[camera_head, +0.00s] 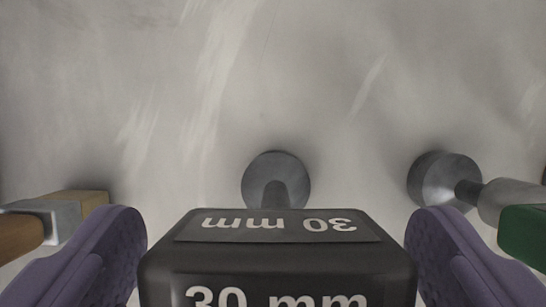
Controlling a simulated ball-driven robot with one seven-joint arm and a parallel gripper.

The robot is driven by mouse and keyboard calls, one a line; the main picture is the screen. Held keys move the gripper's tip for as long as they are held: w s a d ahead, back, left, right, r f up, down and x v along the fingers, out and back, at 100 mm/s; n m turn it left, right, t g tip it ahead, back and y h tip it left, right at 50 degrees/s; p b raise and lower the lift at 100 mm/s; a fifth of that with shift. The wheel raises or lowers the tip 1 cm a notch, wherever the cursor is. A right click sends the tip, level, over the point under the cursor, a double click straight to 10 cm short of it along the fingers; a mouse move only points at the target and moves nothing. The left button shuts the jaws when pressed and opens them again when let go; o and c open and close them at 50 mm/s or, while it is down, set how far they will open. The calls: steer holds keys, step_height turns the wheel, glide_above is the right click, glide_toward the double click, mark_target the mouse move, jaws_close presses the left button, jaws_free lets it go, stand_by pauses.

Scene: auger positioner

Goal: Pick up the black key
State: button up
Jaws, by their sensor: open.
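The black key (275,263) shows at the bottom centre as a dark block-shaped handle marked "30 mm" on its top and near faces. A grey shaft and round grey disc (262,168) show just behind it, against the grey wall-like surface. My gripper (276,235) is open, with one purple finger pad at the left side of the black handle and one at the right. The pads are close to its sides; I cannot tell whether they touch. The lower part of the handle is cut off by the picture's edge.
At the right, a tool with a green handle (524,236) has a metal shaft and a round metal disc (440,180), close to my right finger. At the left, a brown handle (18,236) with a metal collar and tan block (80,205) sits near my left finger. The pale scuffed surface (300,70) above is clear.

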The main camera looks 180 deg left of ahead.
steer(key=shift+w+f, duration=0.25)
steer(key=shift+f, duration=0.4)
steer(key=shift+r, duration=0.1)
steer(key=c, duration=1)
steer(key=shift+c, duration=0.2)
